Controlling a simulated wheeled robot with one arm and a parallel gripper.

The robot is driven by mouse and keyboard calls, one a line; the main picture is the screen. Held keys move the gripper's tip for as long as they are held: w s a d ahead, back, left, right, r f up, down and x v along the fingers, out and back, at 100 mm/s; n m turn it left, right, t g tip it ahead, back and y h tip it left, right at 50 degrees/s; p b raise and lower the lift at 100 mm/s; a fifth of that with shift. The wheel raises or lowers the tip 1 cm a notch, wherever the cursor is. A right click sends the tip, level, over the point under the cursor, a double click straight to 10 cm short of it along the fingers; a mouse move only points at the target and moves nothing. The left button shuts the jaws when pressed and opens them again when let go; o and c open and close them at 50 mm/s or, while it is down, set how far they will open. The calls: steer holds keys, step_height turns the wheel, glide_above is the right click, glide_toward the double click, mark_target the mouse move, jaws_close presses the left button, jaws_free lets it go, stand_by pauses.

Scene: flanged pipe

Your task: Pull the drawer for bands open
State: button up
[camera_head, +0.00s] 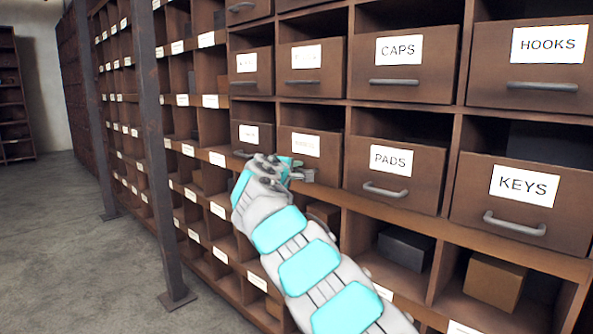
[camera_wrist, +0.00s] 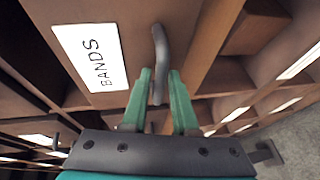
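The bands drawer (camera_head: 329,168) is a brown box front with a white label, in the lower drawer row left of the PADS drawer. Its label (camera_wrist: 90,58) reads BANDS in the wrist view. Its front looks roughly level with its neighbours in the head view. Its grey bar handle (camera_wrist: 158,42) runs between the two green fingers of my gripper (camera_wrist: 161,74). The fingers stand apart, one on each side of the handle, with narrow gaps showing. In the head view my gripper (camera_head: 304,175) is at the drawer's lower front and hides the handle.
The PADS drawer (camera_head: 394,177) and KEYS drawer (camera_head: 520,206) are to the right, with CAPS (camera_head: 404,64) and HOOKS (camera_head: 532,68) above. Open cubbies below hold a dark box (camera_head: 405,247) and a brown box (camera_head: 494,281). A steel post (camera_head: 152,130) stands left; the floor beyond is clear.

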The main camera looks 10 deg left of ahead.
jaws_close()
stand_by(1.4)
